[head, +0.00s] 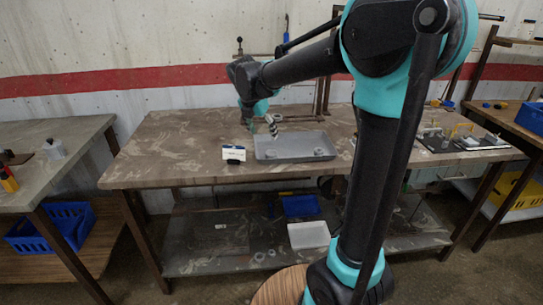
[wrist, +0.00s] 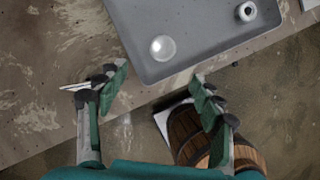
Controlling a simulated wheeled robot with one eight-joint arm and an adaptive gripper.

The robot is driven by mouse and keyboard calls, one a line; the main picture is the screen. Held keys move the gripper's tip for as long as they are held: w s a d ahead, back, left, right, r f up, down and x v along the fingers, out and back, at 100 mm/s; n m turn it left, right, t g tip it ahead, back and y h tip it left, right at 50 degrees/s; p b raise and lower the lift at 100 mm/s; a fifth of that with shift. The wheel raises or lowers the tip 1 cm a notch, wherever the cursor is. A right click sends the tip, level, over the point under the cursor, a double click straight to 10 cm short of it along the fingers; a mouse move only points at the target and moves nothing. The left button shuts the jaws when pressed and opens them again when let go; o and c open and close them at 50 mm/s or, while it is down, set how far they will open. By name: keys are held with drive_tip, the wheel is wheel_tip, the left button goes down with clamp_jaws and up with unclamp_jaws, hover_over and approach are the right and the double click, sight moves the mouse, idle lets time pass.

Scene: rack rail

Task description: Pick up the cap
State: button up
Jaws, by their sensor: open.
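A grey tray (head: 275,153) lies on the wooden workbench; its near corner also shows in the wrist view (wrist: 185,62). In it, the wrist view shows a pale, translucent round piece (wrist: 163,48) near the corner and a white ring-like piece (wrist: 246,11) with a dark centre farther right. I cannot tell for certain which one is the cap. My gripper (wrist: 158,82) is open, with nothing between its fingers. Its fingertips appear just short of the round piece, over the tray's corner and the bench edge. In the head view my gripper (head: 272,124) is above the tray.
A board with several fittings (head: 460,139) lies on the right of the workbench (head: 165,160). The bench left of the tray is mostly clear.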

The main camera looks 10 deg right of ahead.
hover_over(272, 153)
drive_tip(key=s+a, duration=0.2)
wheel_tip(272, 153, down, 6)
drive_tip(key=shift+w+a+r, duration=0.1)
drive_tip(key=shift+a, duration=0.05)
drive_tip(key=shift+d+x, duration=0.15)
drive_tip(key=shift+x, duration=1.25)
drive_tip(key=shift+d+x, duration=0.15)
drive_tip(key=shift+x, duration=1.2)
drive_tip(key=shift+r, duration=0.1)
drive_tip(key=c, duration=1.2)
